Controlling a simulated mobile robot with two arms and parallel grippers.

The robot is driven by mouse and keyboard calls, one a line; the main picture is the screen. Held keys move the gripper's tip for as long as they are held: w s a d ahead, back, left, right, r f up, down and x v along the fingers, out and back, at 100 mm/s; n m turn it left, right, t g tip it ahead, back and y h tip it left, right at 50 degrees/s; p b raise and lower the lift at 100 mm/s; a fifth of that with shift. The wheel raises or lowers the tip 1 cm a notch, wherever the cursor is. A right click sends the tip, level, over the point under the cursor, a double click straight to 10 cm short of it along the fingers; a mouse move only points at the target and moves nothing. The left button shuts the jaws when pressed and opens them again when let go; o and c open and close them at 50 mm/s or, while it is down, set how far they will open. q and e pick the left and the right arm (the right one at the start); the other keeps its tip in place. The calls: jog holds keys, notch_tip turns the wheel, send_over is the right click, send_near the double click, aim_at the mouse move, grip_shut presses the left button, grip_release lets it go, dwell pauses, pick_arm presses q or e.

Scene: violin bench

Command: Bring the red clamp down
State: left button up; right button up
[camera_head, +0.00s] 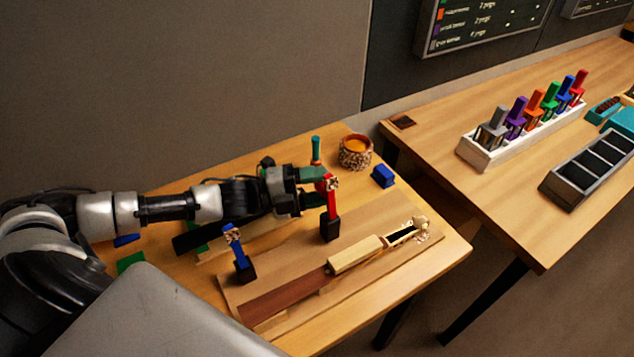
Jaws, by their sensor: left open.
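The red clamp (332,203) stands upright on a black base beside the pale wooden violin neck (355,254). My left gripper (322,187) is at the upper part of the red clamp, coming in from the left, with its jaws open. I cannot tell whether the fingers touch the clamp. A blue clamp (236,246) stands on another black base nearer the left end of the neck piece. The neck lies on a flat wooden board (395,226). My right gripper is not in view.
Behind my gripper are a teal-handled tool (316,147), a round pot (355,158) with orange contents and a blue block (383,176). On the right table, a white rack (500,153) holds several coloured clamps, beside a dark compartment tray (590,172). A gap separates the two tables.

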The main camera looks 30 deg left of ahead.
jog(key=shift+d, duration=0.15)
pick_arm(q)
jog(key=shift+c, duration=0.6)
grip_shut()
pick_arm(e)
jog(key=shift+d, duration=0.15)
